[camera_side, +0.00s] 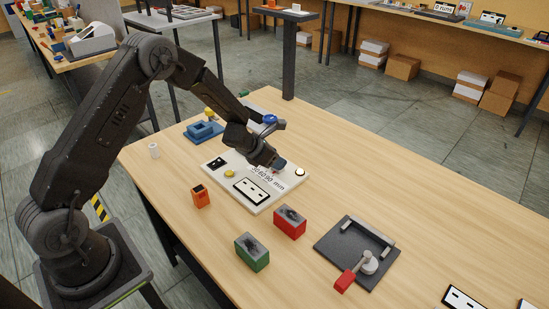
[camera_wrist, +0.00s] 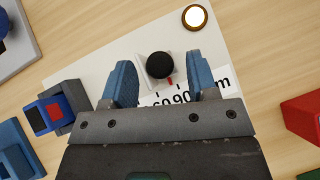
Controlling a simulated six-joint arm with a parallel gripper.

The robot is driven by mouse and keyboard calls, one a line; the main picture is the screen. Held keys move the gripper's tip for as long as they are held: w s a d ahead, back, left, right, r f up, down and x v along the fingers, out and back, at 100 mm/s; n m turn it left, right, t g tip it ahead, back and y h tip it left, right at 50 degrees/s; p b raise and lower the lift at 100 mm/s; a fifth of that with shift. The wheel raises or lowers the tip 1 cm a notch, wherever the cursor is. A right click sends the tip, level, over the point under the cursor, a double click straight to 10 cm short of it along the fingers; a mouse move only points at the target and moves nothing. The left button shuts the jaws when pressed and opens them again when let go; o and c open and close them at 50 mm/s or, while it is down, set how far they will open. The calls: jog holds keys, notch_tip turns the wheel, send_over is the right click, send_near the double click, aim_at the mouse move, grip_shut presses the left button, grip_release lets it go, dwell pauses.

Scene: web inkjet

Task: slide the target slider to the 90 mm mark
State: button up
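The slider's round black knob (camera_wrist: 159,65) with a small red pointer (camera_wrist: 170,80) sits on the white panel (camera_wrist: 110,52). The printed scale (camera_wrist: 188,95) shows 60, 90 and mm, and its lower left part is hidden by my gripper. The pointer is close to the 90, but I cannot tell whether it is exactly on it. My gripper (camera_wrist: 160,61) is open, with its blue fingers on either side of the knob and a gap on both sides. In the side view, my gripper (camera_side: 277,164) is low over the panel (camera_side: 265,205) and hides the knob.
A lit round button (camera_side: 300,172) is on the panel, right of my gripper. A yellow knob (camera_side: 229,173) is on its left. A red block (camera_side: 290,221), a green block (camera_side: 252,252) and a dark fixture (camera_side: 340,246) stand in front. A blue tray (camera_side: 204,131) lies behind.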

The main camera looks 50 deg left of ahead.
grip_shut()
jog(key=shift+d, duration=0.45)
jog(key=shift+o, duration=0.3)
grip_release()
jog(key=shift+a, duration=0.1)
jog(key=shift+r, duration=0.1)
jog(key=v, duration=1.3)
jog(key=shift+s+r, duration=0.2)
jog(key=shift+s, duration=0.15)
jog(key=shift+c, duration=0.4)
